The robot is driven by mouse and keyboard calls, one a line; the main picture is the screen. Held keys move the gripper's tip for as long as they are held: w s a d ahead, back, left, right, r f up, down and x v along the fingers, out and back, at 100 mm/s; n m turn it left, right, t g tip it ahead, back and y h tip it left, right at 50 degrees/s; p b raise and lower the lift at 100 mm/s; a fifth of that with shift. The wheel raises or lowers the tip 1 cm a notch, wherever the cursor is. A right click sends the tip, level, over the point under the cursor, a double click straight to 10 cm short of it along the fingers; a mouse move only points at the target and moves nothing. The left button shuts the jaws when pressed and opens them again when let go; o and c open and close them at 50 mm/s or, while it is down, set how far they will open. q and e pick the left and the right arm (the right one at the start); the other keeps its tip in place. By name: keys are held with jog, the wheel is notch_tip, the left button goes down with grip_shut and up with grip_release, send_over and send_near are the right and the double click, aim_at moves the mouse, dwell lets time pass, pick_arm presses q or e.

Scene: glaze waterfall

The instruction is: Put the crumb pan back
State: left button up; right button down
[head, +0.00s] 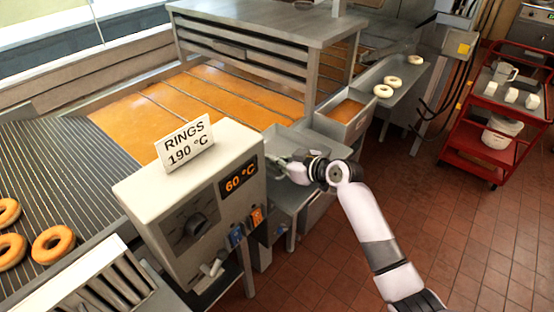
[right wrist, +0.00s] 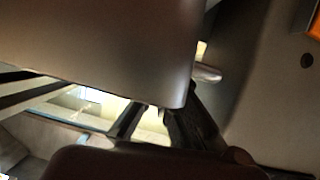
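A shallow grey metal pan, which looks like the crumb pan (head: 297,138), is at the end of the fryer, just right of the control box. My right gripper (head: 284,162) is at the pan's near side, close to or touching it. In the right wrist view a large smooth grey metal surface (right wrist: 110,45) fills the upper left and covers the fingertips. Dark finger parts (right wrist: 188,118) show below its edge. I cannot tell whether they are closed on the pan. My left gripper is not in view.
The control box (head: 195,200) with its dial and 60 °C display stands close left of my right gripper. A bin of orange liquid (head: 346,111) and a tray with pale rings (head: 395,95) lie beyond. A red cart (head: 480,137) stands right. The tiled floor is clear.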

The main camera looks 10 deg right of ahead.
jog(key=shift+f, duration=0.15)
jog(key=shift+f+b, duration=0.55)
jog(key=shift+b, duration=0.1)
jog(key=c, duration=1.8)
grip_release()
jog(key=shift+s+d+r+p, duration=0.15)
jog(key=shift+s+r+p, duration=0.05)
jog(key=shift+r+p, duration=0.5)
jog(key=b+v, duration=0.3)
jog(key=v, duration=0.8)
jog(key=shift+s, duration=0.25)
